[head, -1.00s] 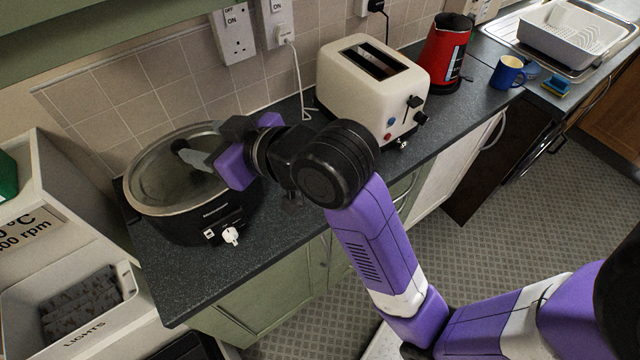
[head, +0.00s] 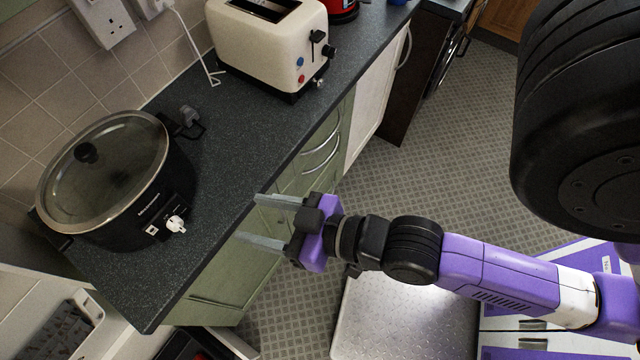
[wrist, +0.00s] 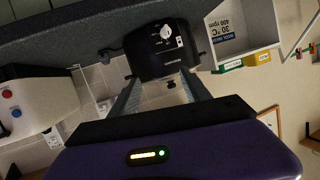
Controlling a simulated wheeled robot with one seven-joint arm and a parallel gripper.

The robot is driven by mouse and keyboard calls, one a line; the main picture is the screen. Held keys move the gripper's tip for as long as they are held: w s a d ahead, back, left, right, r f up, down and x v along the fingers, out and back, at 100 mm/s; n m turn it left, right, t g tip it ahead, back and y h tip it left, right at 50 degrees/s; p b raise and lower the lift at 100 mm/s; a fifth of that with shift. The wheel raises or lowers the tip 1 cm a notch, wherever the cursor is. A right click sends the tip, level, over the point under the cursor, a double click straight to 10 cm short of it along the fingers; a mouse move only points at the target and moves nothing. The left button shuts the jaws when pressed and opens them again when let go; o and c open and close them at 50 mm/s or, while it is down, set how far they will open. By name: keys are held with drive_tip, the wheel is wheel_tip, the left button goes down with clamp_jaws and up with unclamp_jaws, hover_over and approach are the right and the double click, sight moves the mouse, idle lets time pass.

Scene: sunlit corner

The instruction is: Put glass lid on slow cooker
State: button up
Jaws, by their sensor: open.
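The slow cooker (head: 150,215) is black and oval, with a white knob on its front. It stands at the left end of the counter. The glass lid (head: 112,185), with a metal rim and a black handle knob, lies over its top and appears level on the rim. My gripper (head: 260,220) is open and empty, in front of the counter edge and to the right of the cooker, apart from the lid. In the wrist view the cooker (wrist: 158,48) appears upside down beyond my open fingers.
A cream toaster (head: 268,45) stands farther along the counter (head: 235,135), with a red kettle (head: 342,8) behind it.

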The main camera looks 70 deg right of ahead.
drive_tip(key=s+d+r+n, duration=0.1)
drive_tip(key=s, duration=1)
drive_tip(key=shift+s+r+y, duration=0.2)
drive_tip(key=shift+r+y, duration=0.1)
drive_tip(key=shift+r, duration=0.1)
drive_tip(key=shift+f, duration=0.15)
wheel_tip(320, 180, down, 7)
drive_tip(key=b, duration=0.7)
